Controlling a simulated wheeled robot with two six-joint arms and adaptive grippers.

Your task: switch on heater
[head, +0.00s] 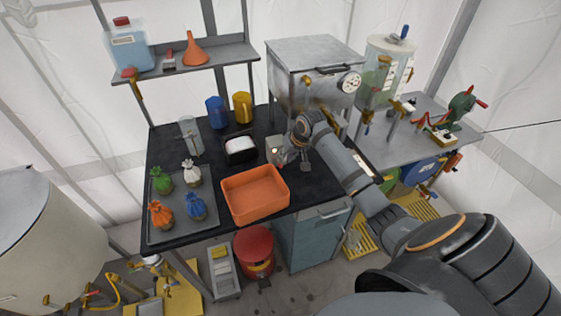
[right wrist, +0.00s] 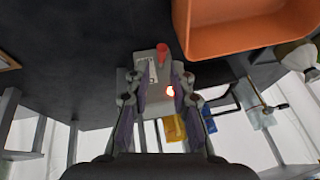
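In the right wrist view the grey box (right wrist: 146,71) has a red lever or knob (right wrist: 162,53) and a lamp (right wrist: 170,91) that glows red. My right gripper (right wrist: 156,103) is at this box, its two fingers apart with the box face between them. I cannot tell whether they touch it. In the head view the right gripper (head: 288,158) is partly hidden by its own wrist. My left gripper is not in view.
A metal cabinet with a gauge (head: 315,65) stands behind the right arm. The orange bin (head: 255,192) is near the front edge. A tray (head: 178,222) holds several tied bags.

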